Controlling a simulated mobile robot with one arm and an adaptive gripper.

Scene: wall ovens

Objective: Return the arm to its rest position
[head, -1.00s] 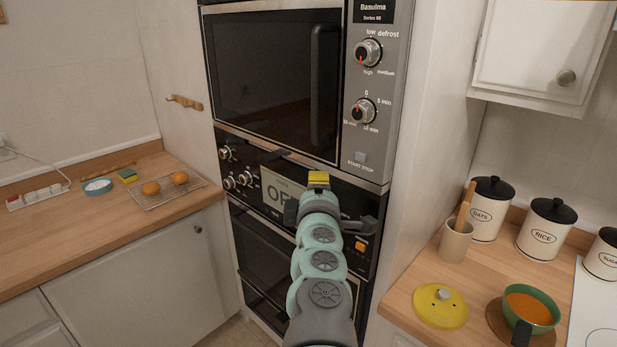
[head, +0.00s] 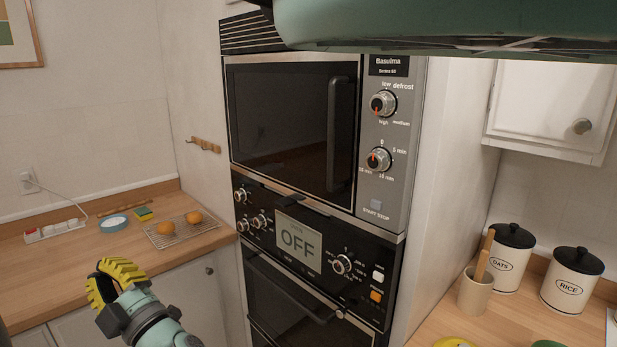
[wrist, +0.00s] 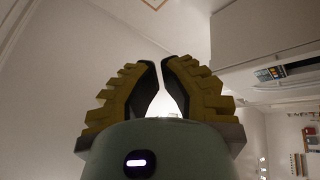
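My gripper (head: 100,268) is at the lower left of the head view, in front of the left counter. It has ribbed yellow fingers. In the wrist view its fingertips (wrist: 161,65) come almost together, with a thin gap and nothing held between them. A pale green part of my arm crosses the top right of the head view, close to the camera. The wall oven (head: 300,243) has a display reading OFF, and the microwave (head: 290,120) above it is closed. My gripper is apart from both.
On the right stand a utensil pot (head: 474,294) and canisters (head: 572,282). A wall cabinet (head: 545,105) is at the upper right.

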